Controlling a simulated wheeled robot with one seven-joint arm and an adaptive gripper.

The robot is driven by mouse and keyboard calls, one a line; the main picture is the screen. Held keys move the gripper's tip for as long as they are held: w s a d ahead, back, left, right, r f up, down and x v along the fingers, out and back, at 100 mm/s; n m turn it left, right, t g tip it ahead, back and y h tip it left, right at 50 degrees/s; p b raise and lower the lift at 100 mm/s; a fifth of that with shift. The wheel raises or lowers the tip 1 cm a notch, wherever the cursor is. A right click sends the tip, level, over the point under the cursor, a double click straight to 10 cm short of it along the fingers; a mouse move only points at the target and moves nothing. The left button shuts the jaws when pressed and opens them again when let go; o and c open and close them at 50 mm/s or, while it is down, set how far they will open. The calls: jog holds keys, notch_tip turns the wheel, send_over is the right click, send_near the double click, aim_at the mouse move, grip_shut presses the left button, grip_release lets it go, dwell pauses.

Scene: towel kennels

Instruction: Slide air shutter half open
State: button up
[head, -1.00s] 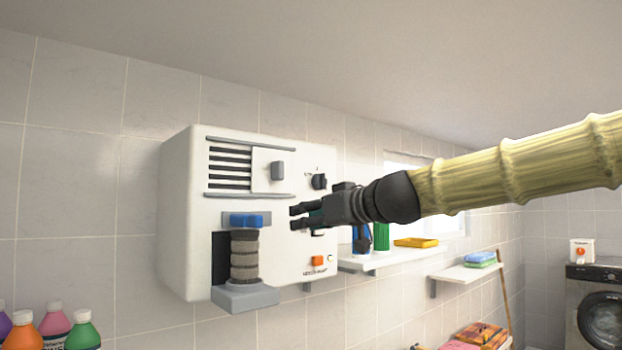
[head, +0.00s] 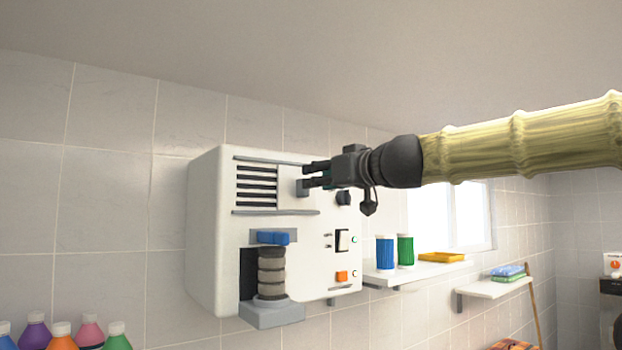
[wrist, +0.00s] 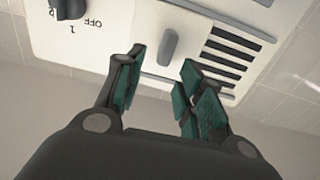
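The air shutter is a white plate (head: 291,203) with a grey knob (head: 302,187), set between two grey rails at the top of a white wall unit (head: 205,240). Dark vent slots (head: 257,186) show uncovered to the left of the plate. My gripper (head: 308,177) is at the knob's right side in the head view. In the wrist view my gripper (wrist: 160,85) is open, its teal finger pads apart. The knob (wrist: 168,48) stands beyond the fingertips, in line with the gap between them. The slots (wrist: 235,60) lie to its right there. I cannot tell whether a fingertip touches the knob.
A rotary dial (head: 344,198) sits close below my gripper. A blue handle (head: 272,238) and a grey-brown cylinder (head: 271,272) are lower on the unit. A shelf (head: 420,272) with blue and green containers is at right. Bottles (head: 62,336) stand lower left.

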jog(key=shift+p+x, duration=0.55)
jog(key=shift+x, duration=1.9)
jog(key=shift+a, duration=0.1)
jog(key=shift+s, duration=0.1)
grip_shut()
